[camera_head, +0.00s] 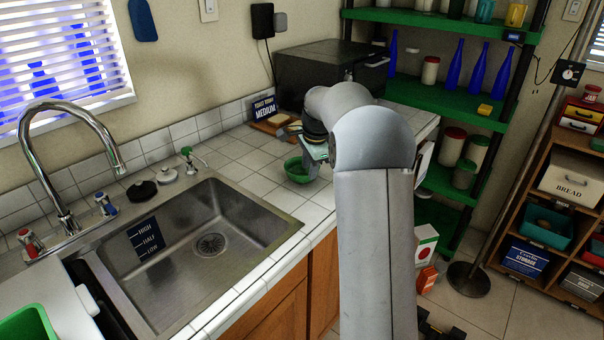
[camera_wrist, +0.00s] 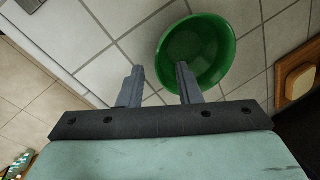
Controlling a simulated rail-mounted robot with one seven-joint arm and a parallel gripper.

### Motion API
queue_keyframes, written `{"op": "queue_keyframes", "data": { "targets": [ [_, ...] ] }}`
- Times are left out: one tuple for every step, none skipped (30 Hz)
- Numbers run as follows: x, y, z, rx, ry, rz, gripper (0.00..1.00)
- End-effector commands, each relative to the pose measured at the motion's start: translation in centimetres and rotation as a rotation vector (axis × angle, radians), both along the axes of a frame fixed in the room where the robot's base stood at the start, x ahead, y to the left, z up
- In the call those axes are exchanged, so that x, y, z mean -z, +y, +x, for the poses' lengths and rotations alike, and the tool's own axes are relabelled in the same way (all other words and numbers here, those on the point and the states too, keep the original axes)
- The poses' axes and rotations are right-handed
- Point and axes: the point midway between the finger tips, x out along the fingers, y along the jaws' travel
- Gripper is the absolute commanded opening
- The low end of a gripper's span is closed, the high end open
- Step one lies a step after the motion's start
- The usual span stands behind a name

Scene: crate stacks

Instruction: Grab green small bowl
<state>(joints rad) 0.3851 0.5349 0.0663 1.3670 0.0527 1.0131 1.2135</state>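A small green bowl (camera_head: 297,171) sits on the white tiled counter to the right of the sink. In the wrist view the green bowl (camera_wrist: 197,52) is upright and empty, above and to the right of the middle. My gripper (camera_wrist: 157,75) is open, with its two dark fingers spread apart. The right finger overlaps the bowl's near rim in the picture; I cannot tell whether it touches. The left finger is over bare tile, left of the bowl. In the head view my gripper (camera_head: 316,150) is beside the bowl, mostly hidden by my arm.
A steel sink (camera_head: 262,236) with a tap lies left of the bowl. Behind are a wooden board (camera_head: 262,127), a sign reading MEDIUM (camera_head: 264,108) and a dark box-shaped appliance (camera_head: 325,72). Green shelves (camera_head: 440,105) with bottles stand right. Tiles around the bowl are clear.

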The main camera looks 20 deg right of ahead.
Motion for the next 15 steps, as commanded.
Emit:
{"op": "queue_keyframes", "data": {
  "targets": [
    [0.8,0.1,0.2,0.000,0.004,0.002,0.31],
    [1.3,0.1,0.3,0.000,0.004,0.002,0.31],
    [1.9,0.2,0.5,0.000,0.004,0.002,0.31],
    [2.3,0.2,0.6,0.000,0.003,0.002,0.31],
    [2.7,0.2,0.7,0.000,0.003,0.001,0.31],
    [3.2,0.2,0.8,0.000,0.002,0.001,0.31],
    [3.5,0.2,0.9,0.000,0.002,0.001,0.31],
    [3.7,0.1,1.0,0.000,0.001,0.001,0.31],
    [3.9,0.2,1.0,0.000,0.001,0.001,0.31],
    [4.0,0.2,1.0,0.000,0.001,0.001,0.31],
    [4.1,0.2,1.1,0.000,0.001,0.001,0.31],
    [4.1,0.2,1.1,0.000,0.000,0.001,0.31],
    [4.1,0.2,1.1,0.000,0.000,0.001,0.31],
    [4.1,0.2,1.1,0.000,0.000,0.000,0.31],
    [4.1,0.2,1.1,0.000,0.000,0.000,0.31]
  ]
}}
